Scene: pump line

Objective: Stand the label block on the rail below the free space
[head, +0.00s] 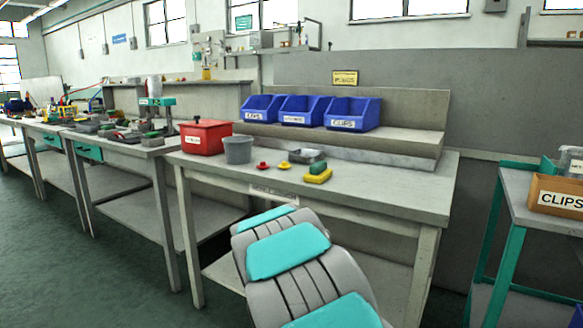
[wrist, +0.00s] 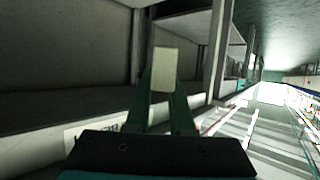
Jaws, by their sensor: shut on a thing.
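My gripper (wrist: 165,95) shows in the wrist view with its two fingers shut on a small pale block (wrist: 165,68), the label block. No writing can be read on the side of it that shows. In the head view my own arm hides the gripper and block. On the workbench, three blue bins (head: 262,108) stand side by side on a raised shelf (head: 412,138); the right bin (head: 352,114) reads CLIPS. The shelf is bare to the right of that bin. A pale grey rail (head: 375,158) runs along below the shelf front; no block is seen standing on it.
A cart at right carries a cardboard CLIPS box (head: 556,197). The bench's right part is clear.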

